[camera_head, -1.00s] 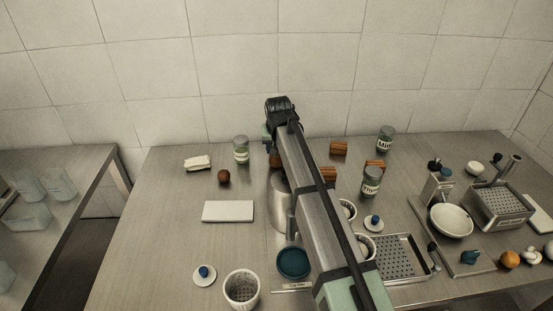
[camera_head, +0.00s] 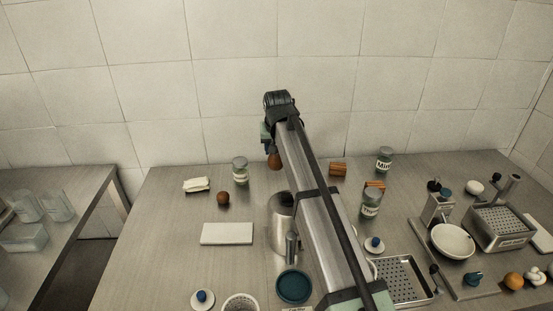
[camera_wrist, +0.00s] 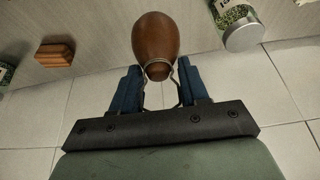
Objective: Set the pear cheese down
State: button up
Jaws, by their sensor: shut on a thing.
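The pear cheese (camera_wrist: 155,38) is a smooth brown, pear-shaped piece with a pale cord around its narrow end. My gripper (camera_wrist: 158,72) is shut on it at that narrow end, between two blue fingers. In the head view the pear cheese (camera_head: 274,161) hangs below my gripper near the back of the steel table (camera_head: 165,240), with its fat end down. It appears clear of the tabletop. Part of my gripper is hidden behind my arm in the head view.
A brown round piece (camera_head: 223,198), a green-filled jar (camera_head: 240,171) and a white board (camera_head: 227,233) lie to the left. A metal pot (camera_head: 280,222) stands in front. Brown blocks (camera_head: 338,169) and jars (camera_head: 384,160) stand right. Bare tabletop shows at left.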

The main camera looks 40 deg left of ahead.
jog(key=shift+r, duration=0.85)
jog(key=shift+w+d, duration=0.15)
jog(key=shift+w, duration=0.1)
jog(key=w+d+m+h, duration=0.1)
jog(key=w+d+m, duration=0.2)
jog(key=w+d, duration=1.3)
jog(key=shift+w+d+t, duration=0.3)
jog(key=shift+w+d, duration=0.1)
jog(key=shift+d, duration=0.15)
jog(key=w+d, duration=0.4)
jog(key=d, duration=0.3)
jog(key=w+d+m, duration=0.1)
jog(key=w+d, duration=0.3)
jog(key=d, duration=0.3)
jog(key=w+d+m, duration=0.1)
jog(key=w+d, duration=0.3)
jog(key=d, duration=0.4)
jog(key=shift+w+d+t+h, duration=0.1)
jog(key=shift+w+t+h, duration=0.2)
jog(key=shift+s+a+f+n+g+y, duration=0.3)
jog(key=shift+f+n, duration=0.55)
jog(key=shift+f, duration=0.75)
jog(key=shift+a+f+n+g+y, duration=0.1)
jog(key=shift+a+f+n+y, duration=0.3)
jog(key=shift+f+n, duration=0.9)
jog(key=shift+s+a+f+n+g+y, duration=0.2)
jog(key=shift+a+f+n, duration=0.25)
jog(key=shift+f, duration=1.5)
jog(key=shift+f, duration=0.1)
